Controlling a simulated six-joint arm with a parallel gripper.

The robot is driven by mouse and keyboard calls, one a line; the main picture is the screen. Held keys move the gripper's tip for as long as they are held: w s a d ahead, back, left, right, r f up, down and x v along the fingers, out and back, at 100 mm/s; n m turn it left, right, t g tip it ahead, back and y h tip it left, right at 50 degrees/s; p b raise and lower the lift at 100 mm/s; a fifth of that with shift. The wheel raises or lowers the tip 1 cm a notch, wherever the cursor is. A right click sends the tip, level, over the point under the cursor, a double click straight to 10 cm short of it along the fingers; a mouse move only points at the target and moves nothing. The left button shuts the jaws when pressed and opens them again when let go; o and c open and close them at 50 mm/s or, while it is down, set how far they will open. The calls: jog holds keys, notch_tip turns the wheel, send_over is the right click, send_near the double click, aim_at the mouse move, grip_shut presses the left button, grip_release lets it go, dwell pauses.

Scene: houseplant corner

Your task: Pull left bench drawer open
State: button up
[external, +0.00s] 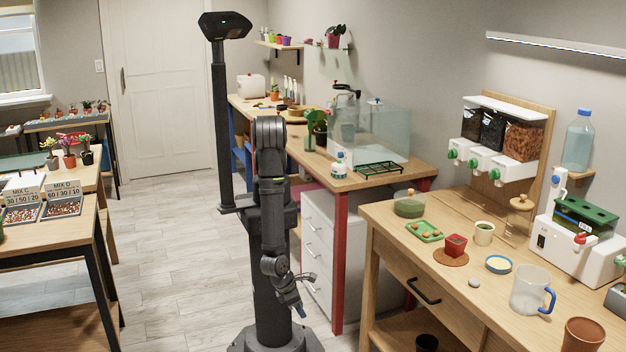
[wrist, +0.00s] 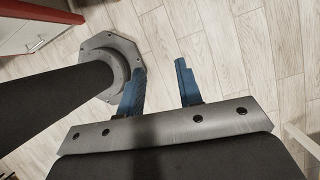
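The wooden bench (external: 378,212) stands at the right in the external view. A wooden drawer front with a dark bar handle (external: 423,291) sits under the left part of its top, and the drawer looks shut. My gripper (external: 300,311) hangs low beside my base, to the left of the bench and well apart from the handle. In the wrist view, its two blue fingertips (wrist: 161,75) are spread with only floor between them. The drawer and its handle do not show in the wrist view.
A white cabinet with several drawers (external: 318,246) stands between my arm and the bench, under a table with red legs (external: 339,262). Floor to the left (external: 175,230) is clear.

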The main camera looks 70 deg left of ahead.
jog(key=s+d+f+n+g+h, duration=0.2)
jog(key=s+d+n+g+h, duration=0.2)
jog(key=d+g, duration=0.1)
jog(key=n+t+h, duration=0.8)
jog(key=t, duration=0.4)
send_near(417, 292)
jog(key=x, duration=1.1)
jog(key=shift+c, duration=0.2)
grip_shut()
